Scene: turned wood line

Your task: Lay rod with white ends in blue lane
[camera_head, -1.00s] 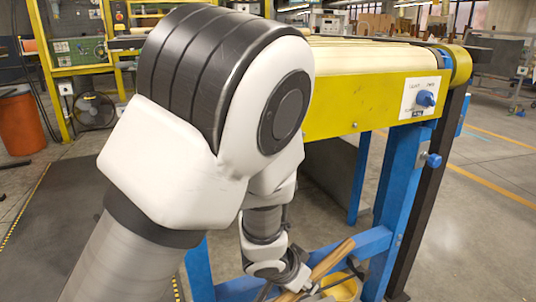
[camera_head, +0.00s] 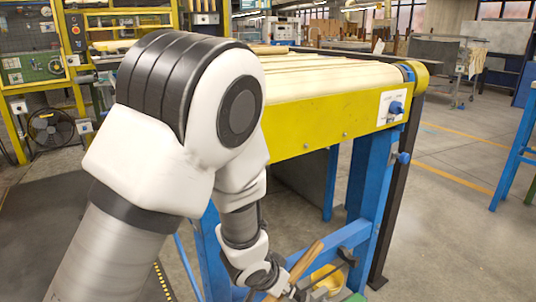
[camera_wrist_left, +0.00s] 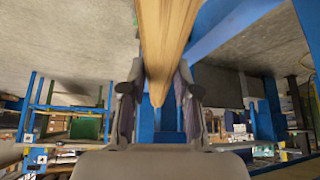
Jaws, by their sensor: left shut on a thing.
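My left gripper (camera_head: 290,289) is low in the head view, in front of the yellow and blue conveyor's frame. It is shut on a light brown wooden rod (camera_head: 307,260), which sticks up at a slant. In the left wrist view the rod (camera_wrist_left: 166,35) runs from the top edge down between the two fingers of the gripper (camera_wrist_left: 158,95). I cannot make out white ends on the held rod. I cannot identify the blue lane in either view. My right gripper is not in view.
A conveyor with a yellow side (camera_head: 330,115) and a pale belt top (camera_head: 335,73) stands ahead on blue legs (camera_head: 368,180). A fan (camera_head: 48,128) stands at the far left. A blue stand (camera_head: 515,155) is at the right edge. Grey floor (camera_head: 450,225) is open on the right.

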